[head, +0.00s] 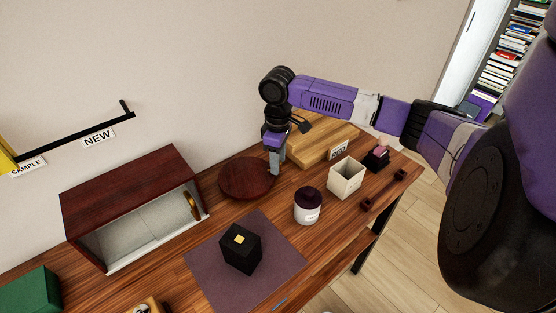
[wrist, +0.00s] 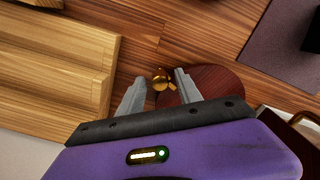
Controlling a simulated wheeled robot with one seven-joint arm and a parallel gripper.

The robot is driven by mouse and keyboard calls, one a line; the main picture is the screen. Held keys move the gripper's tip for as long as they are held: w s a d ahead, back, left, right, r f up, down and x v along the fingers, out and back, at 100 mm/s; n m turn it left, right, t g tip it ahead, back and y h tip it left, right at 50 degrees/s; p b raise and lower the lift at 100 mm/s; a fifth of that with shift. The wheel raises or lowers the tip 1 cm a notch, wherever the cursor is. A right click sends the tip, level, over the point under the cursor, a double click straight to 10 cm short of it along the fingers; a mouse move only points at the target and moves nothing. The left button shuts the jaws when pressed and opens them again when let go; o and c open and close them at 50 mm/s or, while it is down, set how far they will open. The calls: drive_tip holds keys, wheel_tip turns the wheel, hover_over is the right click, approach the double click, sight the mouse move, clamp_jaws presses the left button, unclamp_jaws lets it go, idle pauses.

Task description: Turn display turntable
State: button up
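The turntable is a round dark-red wooden disc (head: 240,180) lying flat on the table, between the dark-red cabinet and the light wooden block. It also shows in the wrist view (wrist: 222,78), partly hidden by my gripper. A small gold knob (wrist: 160,80) stands at its edge. My gripper (head: 274,168) points down at the disc's right edge. In the wrist view my gripper (wrist: 158,88) is open, and the knob shows between its two spread grey fingers. I see no clear contact with the knob.
The dark-red cabinet (head: 125,190) stands left and a stepped light wooden block (head: 318,140) right. A white jar with a dark lid (head: 308,207), a cream box (head: 346,177) and a black box (head: 240,249) on a purple mat (head: 207,268) stand in front.

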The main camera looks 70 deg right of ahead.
clamp_jaws()
idle(1.2)
